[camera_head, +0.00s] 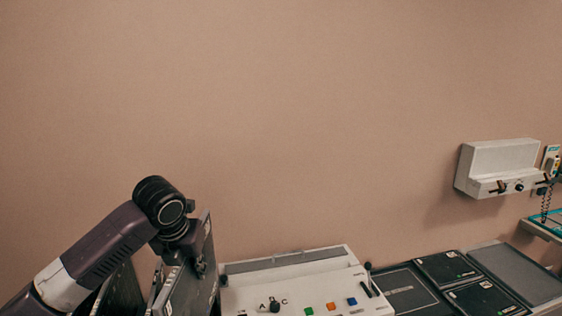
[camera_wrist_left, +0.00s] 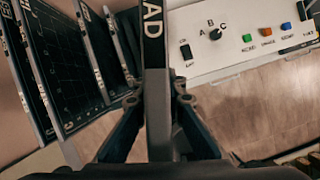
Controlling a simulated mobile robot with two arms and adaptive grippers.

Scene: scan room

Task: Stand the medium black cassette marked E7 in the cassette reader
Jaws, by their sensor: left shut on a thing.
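My left gripper (camera_wrist_left: 156,102) is shut on the edge of a dark cassette (camera_wrist_left: 153,60). The light letters "AD" show on its narrow edge. No E7 mark can be read on it. In the head view the left gripper (camera_head: 196,262) is at the lower left, and the held cassette (camera_head: 208,246) stands upright there, partly hidden by the arm. A white console (camera_head: 332,285) is just right of it, with a long grey strip along its back; I cannot tell whether this is the cassette reader. My right gripper is not in view.
Several dark cassettes (camera_wrist_left: 62,70) stand in a row left of the gripper in the wrist view. The console carries a knob (camera_wrist_left: 215,34) and coloured buttons. Flat black cassettes (camera_head: 447,268) lie right of it. A white unit (camera_head: 498,165) hangs on the wall.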

